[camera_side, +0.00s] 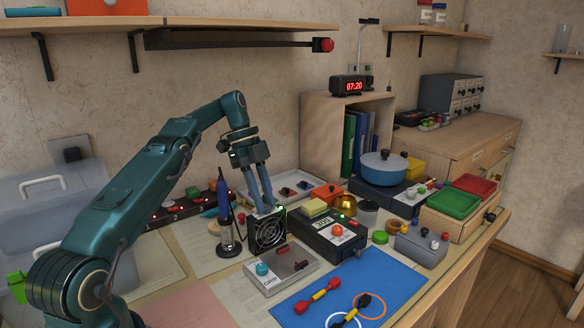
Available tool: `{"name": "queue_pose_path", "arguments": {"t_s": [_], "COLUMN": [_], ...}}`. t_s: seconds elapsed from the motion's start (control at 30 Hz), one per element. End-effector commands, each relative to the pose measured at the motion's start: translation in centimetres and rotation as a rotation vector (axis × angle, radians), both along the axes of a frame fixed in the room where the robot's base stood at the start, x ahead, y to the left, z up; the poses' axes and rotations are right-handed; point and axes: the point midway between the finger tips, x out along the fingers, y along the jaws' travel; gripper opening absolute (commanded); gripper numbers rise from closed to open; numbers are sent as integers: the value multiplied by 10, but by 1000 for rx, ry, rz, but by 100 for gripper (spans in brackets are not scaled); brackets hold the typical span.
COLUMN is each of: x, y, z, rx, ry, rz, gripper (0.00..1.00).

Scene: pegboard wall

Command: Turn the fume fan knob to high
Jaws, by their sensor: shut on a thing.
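The fume fan (268,232) is a black box with a round grille, standing upright left of the middle of the table. My gripper (266,208) points down from above, with its two blue-grey fingertips at the fan's top edge. The fingers are close together and shut on the fan's knob, which they hide almost wholly. I cannot read the knob's setting or any marks around it. A small green light (281,209) shows on the fan's top, right of the fingertips.
A soldering iron in its stand (228,228) is close at the fan's left. A grey box with a teal knob (283,270) lies in front. A black soldering station (330,232) with a display stands at the right. The blue mat (395,280) has some bare room.

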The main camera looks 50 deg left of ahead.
Motion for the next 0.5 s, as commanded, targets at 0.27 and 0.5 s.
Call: {"name": "queue_pose_path", "arguments": {"t_s": [0.27, 0.5], "x": [-3, -2], "y": [-1, -1], "z": [-1, -1], "rx": [-6, -5], "ry": [15, 11], "rz": [-3, -3], "gripper": [0, 56]}}
